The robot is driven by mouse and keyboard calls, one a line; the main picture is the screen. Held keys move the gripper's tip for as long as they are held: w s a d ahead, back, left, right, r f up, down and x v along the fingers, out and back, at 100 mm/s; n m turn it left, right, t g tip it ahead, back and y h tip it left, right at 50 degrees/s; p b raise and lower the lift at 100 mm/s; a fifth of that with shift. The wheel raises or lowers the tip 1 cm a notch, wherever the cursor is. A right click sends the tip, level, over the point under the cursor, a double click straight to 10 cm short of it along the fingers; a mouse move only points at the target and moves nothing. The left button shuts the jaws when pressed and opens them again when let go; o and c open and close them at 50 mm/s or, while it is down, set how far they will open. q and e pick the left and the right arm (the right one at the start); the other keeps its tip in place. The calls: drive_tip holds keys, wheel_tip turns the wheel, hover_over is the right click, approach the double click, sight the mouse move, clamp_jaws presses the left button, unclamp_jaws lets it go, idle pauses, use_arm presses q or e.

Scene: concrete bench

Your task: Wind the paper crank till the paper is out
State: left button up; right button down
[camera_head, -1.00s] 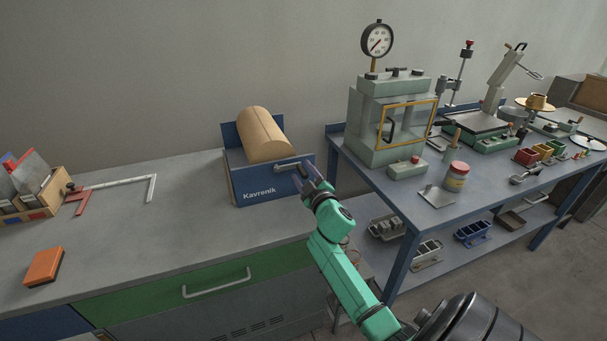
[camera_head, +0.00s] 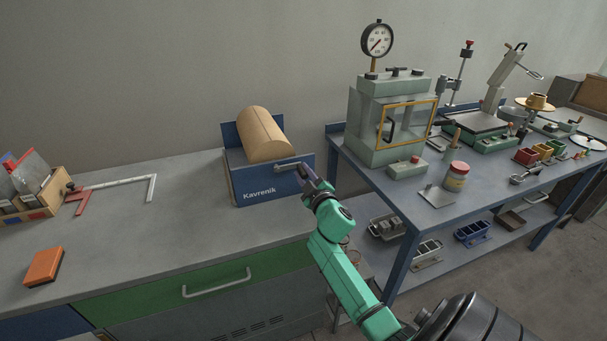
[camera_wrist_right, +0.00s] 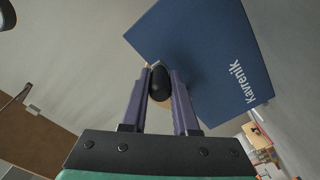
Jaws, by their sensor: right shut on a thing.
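The blue paper dispenser (camera_head: 262,181), marked Kavrenik, stands at the right end of the bench with a brown paper roll (camera_head: 264,134) on top. Its grey crank arm (camera_head: 289,166) reaches right along the upper front. My right gripper (camera_head: 308,178) is at the crank's outer end. In the right wrist view its purple fingers (camera_wrist_right: 165,90) are shut on the black crank knob (camera_wrist_right: 160,83), and the dispenser's blue side (camera_wrist_right: 205,60) is just beyond. No loose paper shows in front of the dispenser. My left gripper is not in view.
On the grey bench (camera_head: 140,225) lie an orange block (camera_head: 43,267) and a metal square (camera_head: 122,183). The bench's middle is clear.

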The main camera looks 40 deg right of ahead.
idle(0.9)
drive_tip(key=r+n+p, duration=0.1)
drive_tip(key=n, duration=0.1)
drive_tip(key=r+n, duration=0.1)
drive_tip(key=n, duration=0.1)
drive_tip(key=shift+a+r+p, duration=0.2)
drive_tip(key=shift+p, duration=0.15)
drive_tip(key=w+a+r+n+p, duration=0.35)
drive_tip(key=a+n+p, duration=0.3)
drive_tip(key=n, duration=0.95)
drive_tip(key=a+f+n+p, duration=0.1)
drive_tip(key=a+f+n, duration=0.3)
drive_tip(key=n, duration=0.8)
drive_tip(key=shift+w+a+f+h+p, duration=0.15)
drive_tip(key=shift+w+a+h+p, duration=0.15)
drive_tip(key=shift+a, duration=0.3)
drive_tip(key=shift+n, duration=0.3)
drive_tip(key=c, duration=0.7)
unclamp_jaws()
